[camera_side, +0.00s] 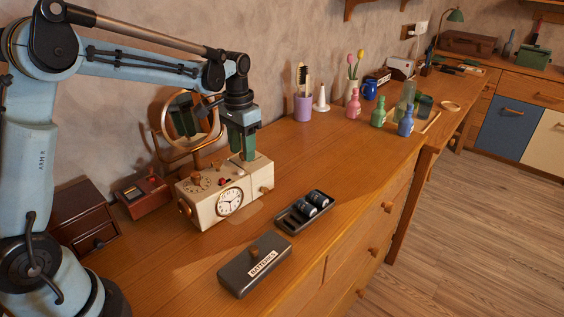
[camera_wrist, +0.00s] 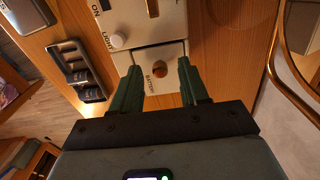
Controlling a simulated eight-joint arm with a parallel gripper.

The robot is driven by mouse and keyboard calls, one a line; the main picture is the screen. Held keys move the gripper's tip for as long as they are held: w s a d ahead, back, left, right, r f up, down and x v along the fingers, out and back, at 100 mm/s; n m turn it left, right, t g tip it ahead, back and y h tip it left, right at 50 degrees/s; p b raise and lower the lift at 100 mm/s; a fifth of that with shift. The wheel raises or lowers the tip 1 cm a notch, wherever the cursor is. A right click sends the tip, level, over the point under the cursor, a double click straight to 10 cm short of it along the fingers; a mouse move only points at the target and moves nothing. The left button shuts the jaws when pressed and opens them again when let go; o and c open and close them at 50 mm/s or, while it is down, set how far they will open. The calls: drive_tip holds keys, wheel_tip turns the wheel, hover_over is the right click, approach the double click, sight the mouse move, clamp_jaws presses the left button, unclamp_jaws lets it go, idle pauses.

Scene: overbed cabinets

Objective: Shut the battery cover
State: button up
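The cream clock box (camera_side: 218,192) stands on the wooden top with its round dial facing front; its light-coloured body also shows in the wrist view (camera_wrist: 145,22). The battery cover (camera_wrist: 150,78) is a pale panel with lettering and a round brown knob or hole, at the near end of the box in the wrist view. A seam line separates it from the body; I cannot tell whether it is fully closed. My gripper (camera_wrist: 160,66) points down over the right rear of the box. Its green fingers are apart, one on each side of the panel; contact is unclear.
A black tray (camera_side: 283,222) with dark batteries lies right of the clock. A dark box labelled BATTERIES (camera_side: 238,278) lies in front. A round mirror (camera_side: 183,117) stands close behind the clock. Bottles (camera_side: 378,111) and a purple cup (camera_side: 303,107) stand farther back.

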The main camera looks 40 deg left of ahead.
wheel_tip(320, 180, up, 12)
idle(0.7)
drive_tip(key=t, duration=0.3)
approach(242, 155)
drive_tip(key=s+d+r, duration=0.4)
drive_tip(key=s+d+f+t, duration=0.3)
drive_tip(key=s+f+t, duration=0.1)
drive_tip(key=s+f, duration=0.3)
drive_tip(key=shift+s+f+n, duration=0.35)
drive_tip(key=shift+s+n, duration=0.05)
drive_tip(key=shift+s, duration=0.3)
